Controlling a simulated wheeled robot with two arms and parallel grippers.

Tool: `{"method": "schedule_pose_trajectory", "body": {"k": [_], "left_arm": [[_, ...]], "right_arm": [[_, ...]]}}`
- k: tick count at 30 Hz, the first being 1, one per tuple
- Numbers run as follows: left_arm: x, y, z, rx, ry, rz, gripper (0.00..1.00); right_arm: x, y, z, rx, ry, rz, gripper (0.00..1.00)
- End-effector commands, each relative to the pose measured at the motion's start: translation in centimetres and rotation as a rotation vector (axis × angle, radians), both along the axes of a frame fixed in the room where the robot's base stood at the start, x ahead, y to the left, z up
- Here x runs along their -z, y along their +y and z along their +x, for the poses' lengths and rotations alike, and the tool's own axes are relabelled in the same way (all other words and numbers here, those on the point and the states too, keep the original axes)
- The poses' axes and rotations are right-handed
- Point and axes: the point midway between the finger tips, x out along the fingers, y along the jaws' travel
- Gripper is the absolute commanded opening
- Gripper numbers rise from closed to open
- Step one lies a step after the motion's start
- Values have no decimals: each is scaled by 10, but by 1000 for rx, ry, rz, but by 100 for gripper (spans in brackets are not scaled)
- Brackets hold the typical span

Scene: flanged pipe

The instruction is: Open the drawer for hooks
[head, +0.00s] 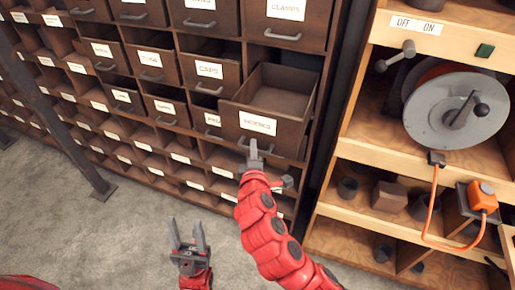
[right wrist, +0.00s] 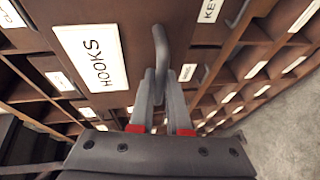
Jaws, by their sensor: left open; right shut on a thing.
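The hooks drawer (head: 278,125) stands pulled out of the wooden cabinet in the head view, and its inside looks empty. Its white label reads HOOKS in the right wrist view (right wrist: 92,62). My right gripper (head: 252,152) is at the front of this drawer. In the right wrist view its fingers (right wrist: 160,98) are shut on the drawer's curved metal handle (right wrist: 160,45). My left gripper (head: 188,240) is open and empty, low over the floor, apart from the cabinet.
The cabinet's other labelled drawers (head: 205,65) and open cubbies (head: 180,165) surround the hooks drawer. To the right stands a wooden shelf (head: 400,170) with a cable reel (head: 430,110) and an orange plug (head: 480,197). Grey floor (head: 60,220) is clear at lower left, beside a dark post (head: 75,150).

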Motion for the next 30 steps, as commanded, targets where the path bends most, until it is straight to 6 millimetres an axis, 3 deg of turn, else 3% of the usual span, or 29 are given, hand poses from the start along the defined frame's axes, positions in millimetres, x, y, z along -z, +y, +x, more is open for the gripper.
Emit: {"method": "schedule_pose_trajectory", "body": {"k": [15, 16, 18, 30], "left_arm": [[5, 0, 0, 0, 0, 0, 50], [5, 0, 0, 0, 0, 0, 50], [5, 0, 0, 0, 0, 0, 50], [8, 0, 0, 0, 0, 0, 50]], "right_arm": [[0, 3, -10, -1, 2, 1, 0], [0, 3, -10, -1, 2, 1, 18], [0, 3, -10, -1, 2, 1, 27], [0, 2, -15, 0, 0, 1, 27]]}}
